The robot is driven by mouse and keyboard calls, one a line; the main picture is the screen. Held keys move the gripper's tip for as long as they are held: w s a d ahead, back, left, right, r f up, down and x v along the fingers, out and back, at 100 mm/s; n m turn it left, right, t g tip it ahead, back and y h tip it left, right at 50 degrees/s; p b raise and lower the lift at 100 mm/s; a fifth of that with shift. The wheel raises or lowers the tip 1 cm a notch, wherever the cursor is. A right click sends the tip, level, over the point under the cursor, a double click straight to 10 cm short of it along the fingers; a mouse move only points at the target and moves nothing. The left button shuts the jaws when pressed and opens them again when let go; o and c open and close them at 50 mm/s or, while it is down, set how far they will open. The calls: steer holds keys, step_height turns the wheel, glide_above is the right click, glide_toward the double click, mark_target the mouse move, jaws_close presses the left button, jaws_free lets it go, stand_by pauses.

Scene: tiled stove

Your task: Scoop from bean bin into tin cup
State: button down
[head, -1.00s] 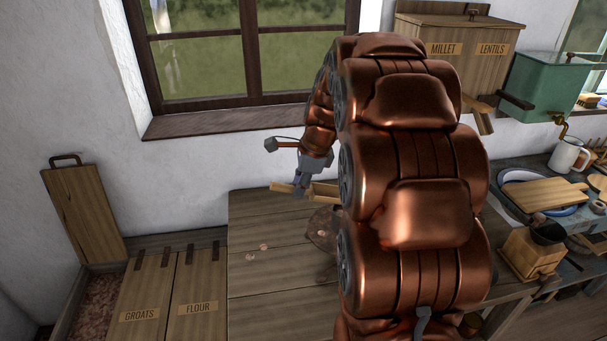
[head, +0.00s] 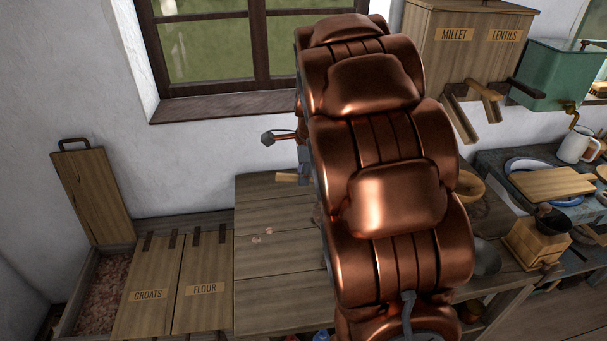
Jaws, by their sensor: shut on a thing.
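The open bean bin (head: 103,290) is at the lower left, filled with reddish-brown beans. Its wooden lid (head: 92,195) leans upright on the wall behind it. My gripper (head: 304,172) is mostly hidden behind my copper arm, above the back of the wooden counter. It is shut on a wooden scoop (head: 287,178), of which only a pale end shows at the left of the arm. I cannot see what the scoop holds. No tin cup shows clearly; my arm covers the middle of the counter. A grey metal vessel (head: 487,258) shows partly at its right.
A few beans (head: 262,235) lie on the bare left part of the counter (head: 275,280). Closed groats (head: 150,285) and flour (head: 205,280) lids adjoin the bin.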

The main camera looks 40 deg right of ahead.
steer(key=shift+w+p+v, duration=0.2)
steer(key=shift+p+v, duration=0.15)
steer(key=shift+v, duration=0.55)
steer(key=shift+w+p+v, duration=0.15)
steer(key=shift+p+v, duration=0.2)
steer(key=shift+v, duration=0.5)
steer(key=shift+w+p+v, duration=0.2)
steer(key=shift+p+v, duration=0.15)
steer(key=shift+v, duration=0.55)
